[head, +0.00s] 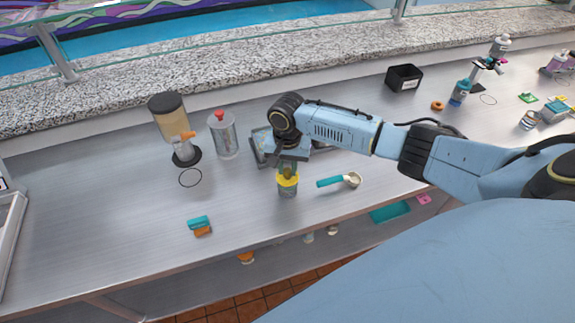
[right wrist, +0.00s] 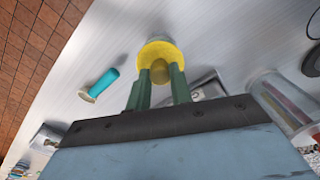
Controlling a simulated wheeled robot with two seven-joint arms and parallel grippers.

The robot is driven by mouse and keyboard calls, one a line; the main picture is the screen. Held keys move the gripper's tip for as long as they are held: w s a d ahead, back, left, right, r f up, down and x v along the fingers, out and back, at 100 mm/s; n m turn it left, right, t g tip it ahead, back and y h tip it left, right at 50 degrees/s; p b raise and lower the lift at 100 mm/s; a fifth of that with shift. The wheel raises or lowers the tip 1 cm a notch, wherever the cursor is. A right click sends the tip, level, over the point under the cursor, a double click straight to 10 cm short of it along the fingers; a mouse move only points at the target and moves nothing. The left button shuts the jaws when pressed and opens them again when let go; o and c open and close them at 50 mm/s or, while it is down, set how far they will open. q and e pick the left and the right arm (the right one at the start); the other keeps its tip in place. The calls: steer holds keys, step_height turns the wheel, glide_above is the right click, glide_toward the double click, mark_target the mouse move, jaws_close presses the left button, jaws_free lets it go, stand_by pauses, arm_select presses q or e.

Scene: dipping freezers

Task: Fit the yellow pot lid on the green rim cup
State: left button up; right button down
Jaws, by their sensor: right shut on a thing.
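The yellow pot lid (head: 288,181) is in the grip of my right gripper (head: 288,168), which comes down from above. In the right wrist view the green fingers (right wrist: 158,85) are shut on the round knob of the lid (right wrist: 158,50). The green rim cup (head: 288,191) stands upright on the counter directly under the lid. The lid hides most of the cup's rim, so I cannot tell whether it is seated or just above. A bit of green rim (right wrist: 156,38) shows past the lid's edge. My left gripper is not in view.
A teal-handled scoop (head: 335,181) lies right of the cup. A grey tray (head: 259,147) is behind my gripper. A clear jar (head: 223,136) and a dispenser (head: 170,118) stand left. A teal and orange block (head: 199,225) lies front left. Counter between is clear.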

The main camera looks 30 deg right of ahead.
mark_target(287, 171)
steer(key=shift+f, duration=0.3)
stand_by(0.4)
steer(key=shift+f, duration=0.3)
steer(key=c, duration=1.2)
jaws_free()
steer(key=shift+o, duration=0.2)
step_height(287, 171, up, 13)
steer(key=shift+r+b, duration=0.2)
steer(key=shift+b, duration=0.2)
